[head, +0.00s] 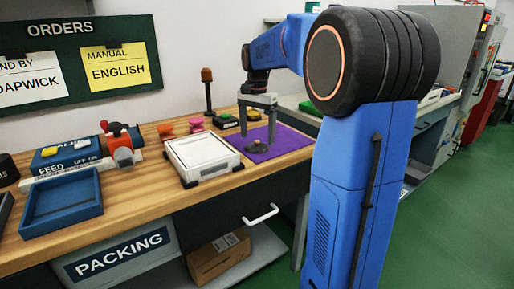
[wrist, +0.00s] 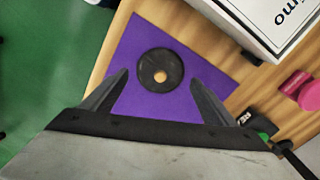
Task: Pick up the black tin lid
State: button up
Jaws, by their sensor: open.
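The black tin lid (wrist: 146,75) is a dark round disc with a light brown spot at its centre. It lies on the purple mat (wrist: 140,38) on the wooden bench. In the head view it shows as a small dark shape under my gripper (head: 258,138), on the purple mat (head: 291,139). In the wrist view my gripper (wrist: 158,85) is open, with its two fingers apart on either side of the lid's lower edge. Nothing is held. I cannot tell the exact height of the fingertips above the mat.
A white box (head: 203,153) stands left of the mat. A blue tray (head: 62,208) and a feed unit with an orange-red part (head: 122,152) are farther left. Small pink items (wrist: 296,84) and a dark beacon post (head: 208,97) stand behind. The bench edge is close to the mat.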

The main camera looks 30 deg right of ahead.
aim_at(257, 144)
jog(key=shift+f, duration=1.35)
jog(key=shift+c, duration=0.2)
jog(key=c, duration=1.3)
jog(key=shift+o, duration=0.2)
